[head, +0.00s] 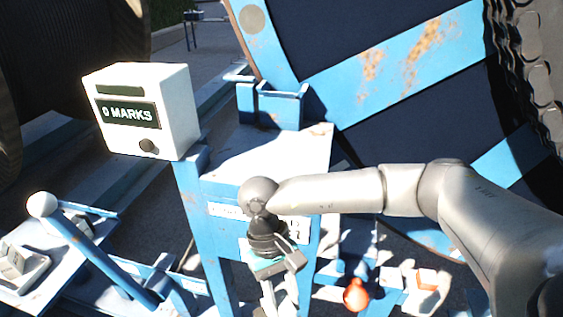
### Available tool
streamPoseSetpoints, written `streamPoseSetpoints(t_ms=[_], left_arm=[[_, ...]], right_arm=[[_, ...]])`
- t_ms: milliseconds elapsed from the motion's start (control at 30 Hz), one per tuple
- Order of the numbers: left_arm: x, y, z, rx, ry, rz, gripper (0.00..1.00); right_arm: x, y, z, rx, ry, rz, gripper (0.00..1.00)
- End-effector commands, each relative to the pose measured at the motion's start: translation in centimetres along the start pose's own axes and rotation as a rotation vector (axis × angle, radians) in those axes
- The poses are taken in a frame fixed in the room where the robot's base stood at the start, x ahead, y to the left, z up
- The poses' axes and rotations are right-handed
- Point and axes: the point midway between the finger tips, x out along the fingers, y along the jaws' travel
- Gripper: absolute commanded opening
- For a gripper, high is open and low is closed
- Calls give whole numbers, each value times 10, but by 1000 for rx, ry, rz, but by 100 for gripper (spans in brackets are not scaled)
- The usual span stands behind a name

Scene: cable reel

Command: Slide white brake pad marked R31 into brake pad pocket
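My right gripper (275,268) hangs from the arm that comes in from the right, pointing down in front of the blue stand. Its fingers are small and partly overlapped by the wrist, so I cannot tell whether they are open or hold anything. A small white block (390,278) lies at the lower right, right of the gripper; no marking is readable on it, so I cannot tell if it is the R31 pad. A blue open-topped holder (280,108) stands at the back of the stand top; I cannot tell if it is the brake pad pocket. My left gripper is out of view.
A white box reading "0 MARKS" (145,110) stands left of the blue stand (270,155). A blue lever with a white knob (42,205) rises at the lower left. The large blue reel (390,65) fills the back.

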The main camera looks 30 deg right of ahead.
Motion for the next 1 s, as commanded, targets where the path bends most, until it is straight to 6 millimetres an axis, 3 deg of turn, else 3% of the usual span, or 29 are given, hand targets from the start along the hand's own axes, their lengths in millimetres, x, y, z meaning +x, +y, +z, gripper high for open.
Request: streamPoseSetpoints(t_ms=[33,100,433,767,1000], left_arm=[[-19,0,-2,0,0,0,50],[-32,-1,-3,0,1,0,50],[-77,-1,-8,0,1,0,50],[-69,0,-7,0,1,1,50],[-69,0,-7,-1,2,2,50]], right_arm=[[-19,0,7,-1,1,-2,0],[-31,0,12,-1,1,-2,0],[-72,0,29,-1,1,-2,0],[-65,-1,27,-2,0,-3,0],[-101,26,22,210,4,-87,0]])
